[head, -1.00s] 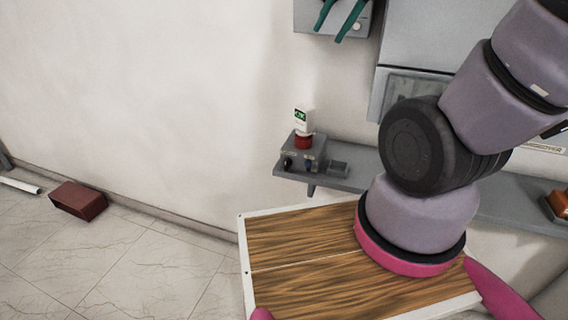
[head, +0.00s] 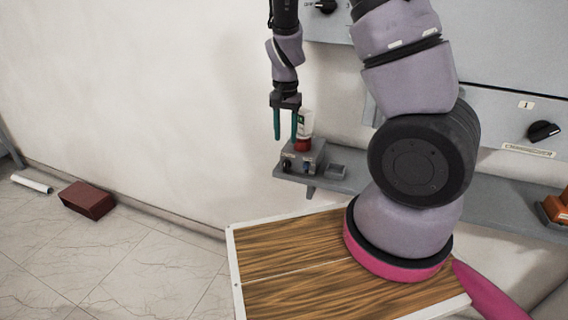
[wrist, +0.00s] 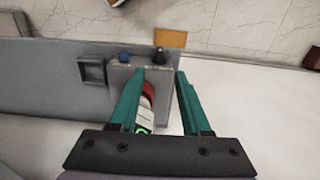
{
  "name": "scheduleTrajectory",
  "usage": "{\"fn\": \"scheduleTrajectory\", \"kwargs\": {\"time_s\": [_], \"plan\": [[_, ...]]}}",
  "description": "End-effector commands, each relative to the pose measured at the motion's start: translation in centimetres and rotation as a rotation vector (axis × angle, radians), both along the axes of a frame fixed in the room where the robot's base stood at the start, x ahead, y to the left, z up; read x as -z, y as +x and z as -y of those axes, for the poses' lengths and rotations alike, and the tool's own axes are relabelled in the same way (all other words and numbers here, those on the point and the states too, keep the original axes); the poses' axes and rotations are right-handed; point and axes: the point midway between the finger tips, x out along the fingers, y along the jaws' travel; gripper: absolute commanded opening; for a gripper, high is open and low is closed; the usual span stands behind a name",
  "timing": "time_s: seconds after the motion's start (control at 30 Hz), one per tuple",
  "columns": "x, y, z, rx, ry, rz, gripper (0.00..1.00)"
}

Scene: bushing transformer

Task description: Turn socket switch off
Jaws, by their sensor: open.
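A small grey socket box (head: 311,158) stands on the wall shelf, with knobs on its front. A red plug part (wrist: 148,89) with a white device (head: 306,123) stands upright on the box. My gripper (head: 286,130) is open and points down, with teal fingers above and in front of the box, partly hiding the device. In the wrist view the gripper (wrist: 161,73) has the black knob between and beyond its fingertips. I see no contact; which knob is the socket switch is not marked.
The grey shelf (head: 500,195) runs along the wall. A panel with a changeover knob (head: 543,131) is at the right, with an orange object (head: 556,206) below it. A wooden-topped surface (head: 285,242) is in front. A dark red box (head: 87,200) lies on the floor.

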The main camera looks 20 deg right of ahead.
Motion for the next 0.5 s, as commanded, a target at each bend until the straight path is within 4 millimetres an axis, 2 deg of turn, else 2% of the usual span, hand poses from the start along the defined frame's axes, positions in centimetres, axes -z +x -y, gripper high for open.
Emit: {"fn": "scheduleTrajectory", "kwargs": {"time_s": [0.5], "plan": [[8.7, -0.1, 0.1, 0.002, 0.0, -0.004, 0.47]]}}
